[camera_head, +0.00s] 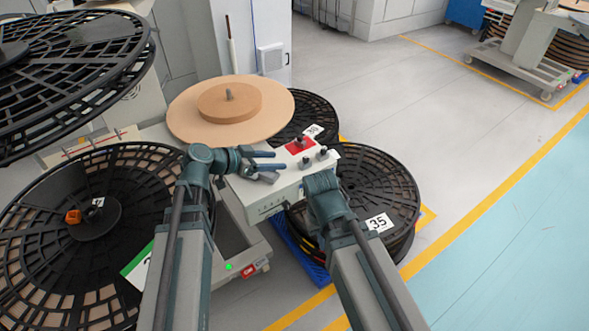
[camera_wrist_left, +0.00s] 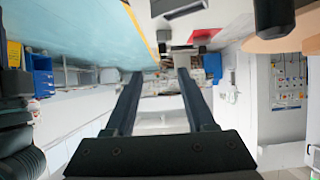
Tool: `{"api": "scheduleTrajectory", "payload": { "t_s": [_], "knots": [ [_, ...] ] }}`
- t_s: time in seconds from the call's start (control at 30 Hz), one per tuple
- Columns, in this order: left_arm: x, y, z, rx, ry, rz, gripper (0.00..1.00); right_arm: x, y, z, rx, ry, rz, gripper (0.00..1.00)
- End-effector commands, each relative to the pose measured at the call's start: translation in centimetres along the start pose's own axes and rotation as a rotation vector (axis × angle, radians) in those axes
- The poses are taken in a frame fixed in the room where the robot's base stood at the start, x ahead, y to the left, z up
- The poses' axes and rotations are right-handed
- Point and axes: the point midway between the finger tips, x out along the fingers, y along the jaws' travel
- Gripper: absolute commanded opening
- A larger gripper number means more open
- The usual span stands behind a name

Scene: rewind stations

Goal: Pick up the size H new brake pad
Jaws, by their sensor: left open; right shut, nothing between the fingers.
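I cannot make out a brake pad marked H in either view. My left gripper (camera_head: 286,160) is open and empty, held over the left part of a white control box (camera_head: 275,196). Its two dark fingers also show in the left wrist view (camera_wrist_left: 160,72), apart with nothing between them. A small dark grey piece (camera_head: 268,178) shows just below the fingers; I cannot tell what it is. My right arm reaches the right side of the control box, and its gripper is hidden from view.
A tan disc (camera_head: 185,122) lies behind the control box. Large black slotted reels stand at the left (camera_head: 150,165) and right (camera_head: 390,185), the right one tagged 35. An orange piece (camera_head: 73,216) sits on the left reel's hub.

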Motion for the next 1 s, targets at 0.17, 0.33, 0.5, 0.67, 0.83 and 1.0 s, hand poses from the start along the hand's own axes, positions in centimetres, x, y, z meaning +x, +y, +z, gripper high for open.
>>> {"api": "scheduleTrajectory", "payload": {
  "t_s": [0.17,0.33,0.5,0.67,0.83,1.0],
  "knots": [
    [2.3,-0.1,0.3,0.002,-0.002,0.003,0.55,1.3,-0.1,-0.1,0.0,0.0,0.0,0.0],
    [5.2,0.0,0.3,0.002,-0.003,0.004,0.55,2.6,-0.2,-0.1,0.0,0.0,0.0,0.0],
    [6.7,0.0,0.1,0.0,-0.003,0.003,0.55,3.2,-0.3,-0.2,0.0,0.0,0.0,0.0],
    [6.9,0.0,0.0,-0.001,-0.003,0.002,0.55,3.2,-0.3,-0.2,0.0,0.0,0.0,0.0],
    [7.5,-0.1,0.0,0.0,-0.003,0.002,0.55,3.5,-0.3,-0.2,0.0,0.0,0.0,0.0],
    [9.8,-0.6,0.0,0.0,-0.004,0.003,0.55,4.6,-0.4,-0.3,0.0,0.0,0.0,0.0]
  ]
}}
